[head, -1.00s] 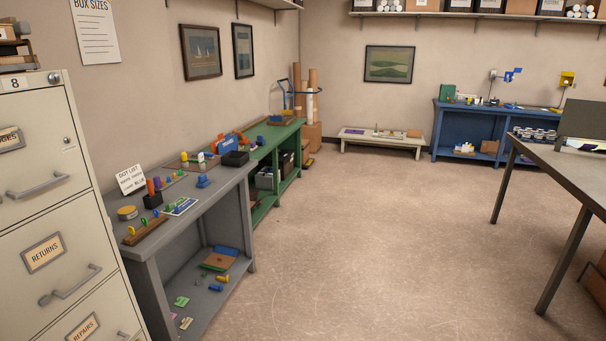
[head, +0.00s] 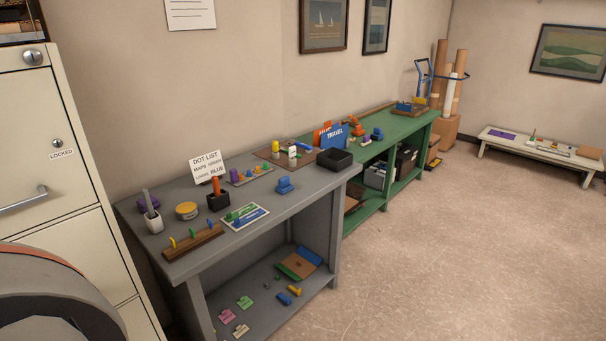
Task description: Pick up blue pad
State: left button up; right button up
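Several blue things are in the head view, and I cannot tell for certain which is the blue pad. A flat blue piece (head: 309,256) lies by a brown board (head: 298,266) on the lower shelf of the grey table (head: 300,208). A small blue stepped block (head: 284,185) sits on the grey tabletop. A blue-and-white card (head: 249,220) lies beside a green-and-white card (head: 238,213) near the table's front edge. Neither of my grippers is in view.
A black tray (head: 335,160), a yellow tin (head: 187,210) and a wooden rack (head: 193,241) with coloured pegs stand on the grey table. A green bench (head: 400,140) adjoins it. A filing cabinet (head: 60,190) is at left. The floor (head: 450,260) at right is clear.

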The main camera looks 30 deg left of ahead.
aim_at(284, 187)
jog(key=i, duration=1.5)
jog(key=i+l+u, duration=0.1)
jog(key=i+u, duration=0.15)
jog(key=i, duration=0.35)
jog(key=i+l+u, duration=0.2)
jog(key=i, duration=0.4)
jog(key=u, duration=1.65)
